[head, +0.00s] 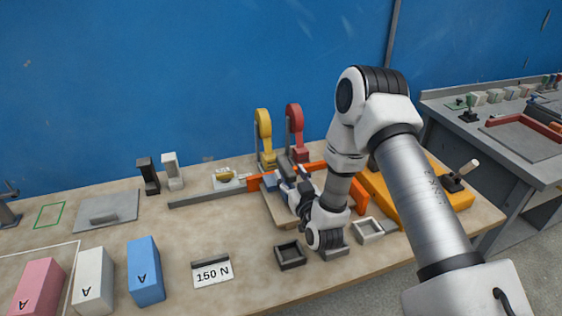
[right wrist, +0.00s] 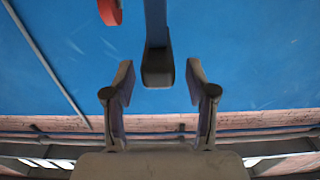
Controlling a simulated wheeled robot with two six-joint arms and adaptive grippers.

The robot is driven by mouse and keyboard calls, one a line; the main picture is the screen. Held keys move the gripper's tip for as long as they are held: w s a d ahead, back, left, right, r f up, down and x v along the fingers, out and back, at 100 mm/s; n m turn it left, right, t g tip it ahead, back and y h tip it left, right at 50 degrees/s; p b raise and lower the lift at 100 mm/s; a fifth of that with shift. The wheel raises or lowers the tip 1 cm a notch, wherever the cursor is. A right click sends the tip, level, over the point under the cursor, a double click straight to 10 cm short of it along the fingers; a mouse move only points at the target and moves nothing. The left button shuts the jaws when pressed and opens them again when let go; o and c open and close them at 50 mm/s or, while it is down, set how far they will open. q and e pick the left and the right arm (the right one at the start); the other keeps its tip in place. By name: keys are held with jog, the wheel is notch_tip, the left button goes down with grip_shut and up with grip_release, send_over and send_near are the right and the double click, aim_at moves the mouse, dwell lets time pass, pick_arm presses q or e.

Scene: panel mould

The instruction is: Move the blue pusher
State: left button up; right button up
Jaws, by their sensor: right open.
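The blue pusher (head: 270,181) shows in the head view as a small blue piece on a tan board at the back middle of the bench, partly hidden by my right gripper (head: 291,187). In the right wrist view, a blue bar (right wrist: 156,22) with a dark grey end block (right wrist: 157,68) reaches in from the top; it looks like part of the pusher. My right gripper (right wrist: 159,80) is open, with a finger on each side of the dark block. Gaps show on both sides, and I see no contact. My left gripper is not in view.
Pink, white and blue blocks (head: 146,270) stand front left.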

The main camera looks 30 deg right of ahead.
aim_at(285, 168)
jog(key=x, duration=0.2)
jog(key=f+x, duration=0.1)
jog(key=x, duration=0.2)
jog(key=shift+d+f, duration=0.1)
jog(key=shift+s+r, duration=0.25)
jog(key=shift+s, duration=0.1)
jog(key=shift+c, duration=0.7)
grip_shut()
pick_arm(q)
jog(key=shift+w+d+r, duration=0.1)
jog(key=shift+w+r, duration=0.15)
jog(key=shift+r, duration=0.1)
pick_arm(e)
jog(key=shift+a, duration=0.2)
